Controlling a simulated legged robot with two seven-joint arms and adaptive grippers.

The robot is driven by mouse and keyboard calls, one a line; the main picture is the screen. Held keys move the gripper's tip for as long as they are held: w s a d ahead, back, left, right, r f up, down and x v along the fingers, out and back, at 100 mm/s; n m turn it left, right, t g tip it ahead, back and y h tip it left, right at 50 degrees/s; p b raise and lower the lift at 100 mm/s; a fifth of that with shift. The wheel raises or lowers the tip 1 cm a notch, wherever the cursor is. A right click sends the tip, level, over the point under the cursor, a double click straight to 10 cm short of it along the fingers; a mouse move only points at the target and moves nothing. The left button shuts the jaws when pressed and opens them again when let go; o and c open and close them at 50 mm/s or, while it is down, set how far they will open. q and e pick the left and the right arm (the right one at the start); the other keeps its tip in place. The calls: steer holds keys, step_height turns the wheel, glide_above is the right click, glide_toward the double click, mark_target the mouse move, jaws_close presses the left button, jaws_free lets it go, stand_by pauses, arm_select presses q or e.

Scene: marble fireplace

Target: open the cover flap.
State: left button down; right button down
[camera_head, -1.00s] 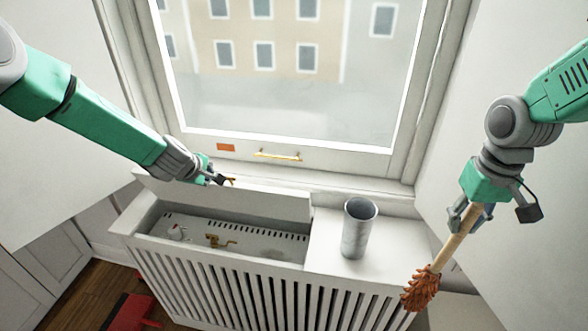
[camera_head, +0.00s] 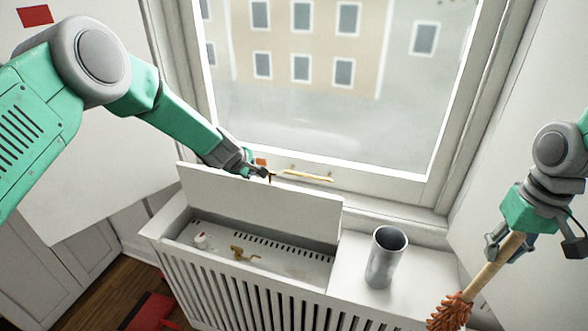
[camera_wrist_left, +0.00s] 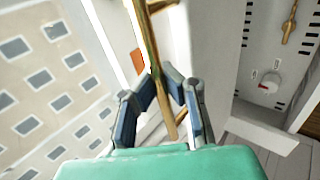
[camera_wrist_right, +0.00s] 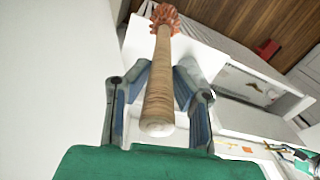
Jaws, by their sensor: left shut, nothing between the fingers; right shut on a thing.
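The white cover flap (camera_head: 262,205) stands raised along the back of the open compartment (camera_head: 270,262) in the slatted radiator cover. My left gripper (camera_head: 262,173) is shut just above and behind the flap's top edge; touching cannot be judged. A thin brass rod (camera_wrist_left: 152,50) runs between its fingers in the left wrist view, with a brass tip (camera_head: 270,177) beside them in the head view; I cannot tell if it is gripped. My right gripper (camera_head: 508,246) is shut on the wooden handle (camera_wrist_right: 158,95) of an orange-bristled brush (camera_head: 452,312), clear of the flap.
A red-marked white knob (camera_head: 200,241) and a brass valve (camera_head: 243,253) sit in the compartment. A grey cylinder (camera_head: 385,260) stands on the closed top to the right. The window's brass handle (camera_head: 307,175) is behind the flap. A red object (camera_head: 150,311) lies on the floor.

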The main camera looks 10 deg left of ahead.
arm_select(q)
steer(key=shift+w+a+r, duration=0.2)
steer(key=shift+w+r, duration=0.1)
steer(key=shift+r, duration=0.15)
steer(key=c, duration=1.6)
jaws_free()
steer(key=shift+s, duration=0.35)
steer(key=shift+f, duration=0.15)
steer(key=shift+s, duration=0.15)
steer(key=v, duration=1.1)
steer(key=shift+s+r, duration=0.25)
steer(key=shift+r, duration=0.05)
